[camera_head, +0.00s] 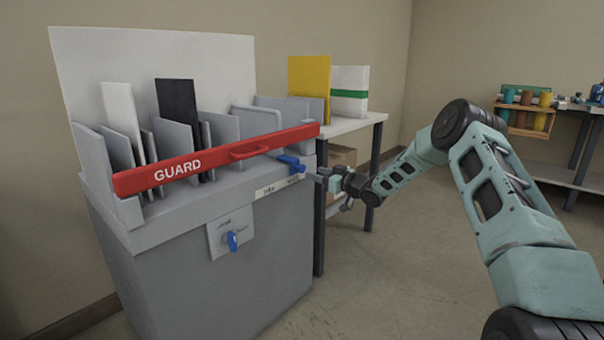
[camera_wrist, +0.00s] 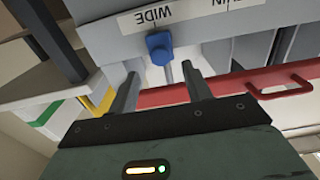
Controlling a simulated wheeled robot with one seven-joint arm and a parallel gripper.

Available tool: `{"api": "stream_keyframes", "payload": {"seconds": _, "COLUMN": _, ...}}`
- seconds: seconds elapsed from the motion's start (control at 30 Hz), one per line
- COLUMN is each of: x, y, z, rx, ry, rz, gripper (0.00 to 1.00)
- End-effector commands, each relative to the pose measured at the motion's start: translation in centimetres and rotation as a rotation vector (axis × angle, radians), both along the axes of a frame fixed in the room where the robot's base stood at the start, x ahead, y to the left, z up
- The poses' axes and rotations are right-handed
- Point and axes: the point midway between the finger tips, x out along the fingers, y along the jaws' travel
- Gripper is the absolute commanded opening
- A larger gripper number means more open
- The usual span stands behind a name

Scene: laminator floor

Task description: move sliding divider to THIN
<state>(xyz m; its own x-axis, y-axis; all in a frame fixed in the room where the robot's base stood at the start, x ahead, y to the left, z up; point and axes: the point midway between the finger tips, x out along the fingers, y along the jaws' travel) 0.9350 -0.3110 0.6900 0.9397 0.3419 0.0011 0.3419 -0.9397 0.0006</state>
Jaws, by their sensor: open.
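The divider's blue knob (camera_head: 291,162) sits at the right end of the grey machine's front top edge. In the wrist view, which is upside down, the blue knob (camera_wrist: 159,47) lies beside the WIDE label (camera_wrist: 153,17). The THIN label (camera_wrist: 241,5), partly cut off, is to its right there. My gripper (camera_head: 322,180) is just right of the knob in the head view. In the wrist view its fingers (camera_wrist: 161,80) are apart and empty, with the knob just beyond the tips and lined up between them. I cannot tell whether they touch it.
A red GUARD bar (camera_head: 215,161) with a handle runs across the machine's front, close to the knob. Grey plates and white and black boards (camera_head: 178,105) stand behind it. A lower blue dial (camera_head: 232,240) is on the front panel. A side table (camera_head: 352,124) stands close behind my gripper.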

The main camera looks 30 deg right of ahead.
Motion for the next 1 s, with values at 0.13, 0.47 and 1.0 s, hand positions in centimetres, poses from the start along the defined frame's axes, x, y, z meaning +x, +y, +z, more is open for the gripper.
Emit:
{"api": "stream_keyframes", "payload": {"seconds": 0.13, "x": 3.0, "y": 1.2, "z": -0.3, "rx": 0.000, "ry": -0.002, "rz": 0.002, "gripper": 0.49}}
{"api": "stream_keyframes", "payload": {"seconds": 0.47, "x": 6.7, "y": 2.4, "z": -0.1, "rx": 0.000, "ry": 0.000, "rz": 0.000, "gripper": 0.49}}
{"api": "stream_keyframes", "payload": {"seconds": 1.0, "x": 7.1, "y": 2.6, "z": 0.0, "rx": 0.001, "ry": 0.001, "rz": -0.001, "gripper": 0.02}}
